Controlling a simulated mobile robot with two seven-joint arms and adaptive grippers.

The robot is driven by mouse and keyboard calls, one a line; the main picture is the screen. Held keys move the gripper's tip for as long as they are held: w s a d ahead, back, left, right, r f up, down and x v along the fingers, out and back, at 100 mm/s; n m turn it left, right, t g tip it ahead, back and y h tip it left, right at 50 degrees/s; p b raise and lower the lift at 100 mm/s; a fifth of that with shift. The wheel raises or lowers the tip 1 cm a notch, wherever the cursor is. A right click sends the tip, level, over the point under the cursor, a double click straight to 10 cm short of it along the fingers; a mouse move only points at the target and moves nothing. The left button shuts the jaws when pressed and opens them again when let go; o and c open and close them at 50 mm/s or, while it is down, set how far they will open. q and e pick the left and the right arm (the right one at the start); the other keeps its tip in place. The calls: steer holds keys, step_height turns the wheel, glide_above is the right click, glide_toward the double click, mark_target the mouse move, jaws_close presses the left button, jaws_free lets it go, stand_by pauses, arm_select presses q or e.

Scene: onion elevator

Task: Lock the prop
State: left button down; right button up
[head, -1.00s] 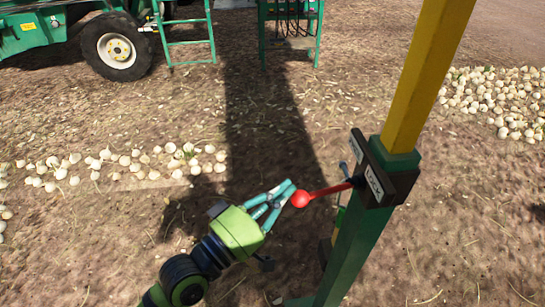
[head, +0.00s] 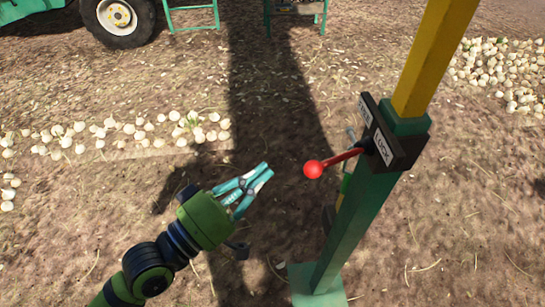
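The prop (head: 352,226) is a green post with a yellow upper part (head: 432,55), rising from a flat green foot on the soil. A dark block (head: 403,148) on it carries a white label reading LOCK and a second label that is hard to read. A red lever with a round red knob (head: 314,169) sticks out to the left from the block. My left gripper (head: 265,172) is left of the knob, apart from it, with its teal fingers parted and nothing between them. My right gripper is not in view.
A row of onions (head: 120,135) lies on the soil at the left, and a heap of onions (head: 500,70) lies at the upper right. A green machine with a wheel (head: 117,18) stands at the top left. Bare soil surrounds the post.

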arm_select(q)
steer(key=shift+v, duration=1.1)
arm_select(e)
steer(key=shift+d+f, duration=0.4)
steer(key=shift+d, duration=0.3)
arm_select(q)
steer(key=shift+s+d, duration=0.1)
steer(key=shift+d, duration=0.1)
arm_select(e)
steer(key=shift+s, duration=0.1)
